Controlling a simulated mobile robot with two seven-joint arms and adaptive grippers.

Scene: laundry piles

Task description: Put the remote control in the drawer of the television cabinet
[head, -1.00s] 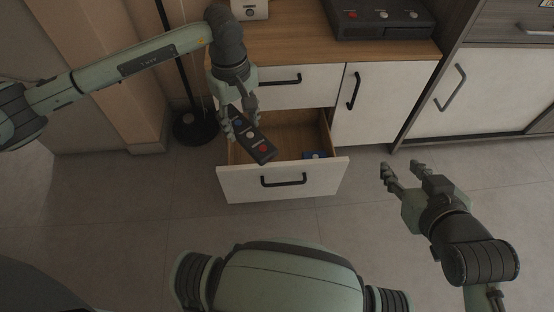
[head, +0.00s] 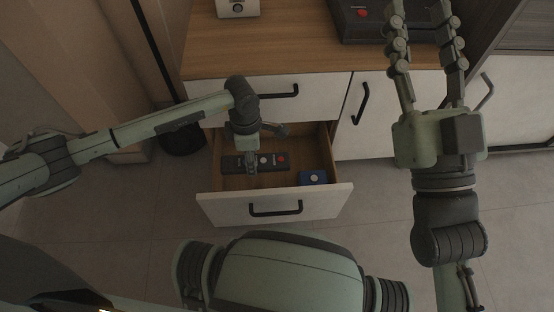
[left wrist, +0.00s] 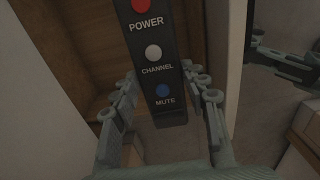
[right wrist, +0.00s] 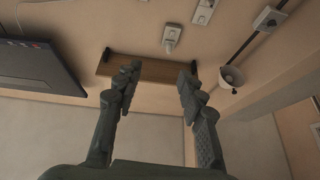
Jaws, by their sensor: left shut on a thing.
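The remote control (head: 272,160) is dark, with red, white and blue buttons. It lies level inside the outline of the open cabinet drawer (head: 275,207); I cannot tell whether it touches the drawer floor. My left gripper (head: 250,160) points down over the drawer, shut on the remote. In the left wrist view the fingers flank the MUTE end of the remote (left wrist: 152,60). My right gripper (head: 420,14) is raised at the upper right of the head view, open and empty; its spread fingers also show in the right wrist view (right wrist: 158,85).
A small blue object (head: 313,177) lies in the drawer's right part. The wooden cabinet top (head: 290,40) holds a white device (head: 238,8) and a dark box (head: 350,25). A black stand base (head: 183,140) is on the floor at left.

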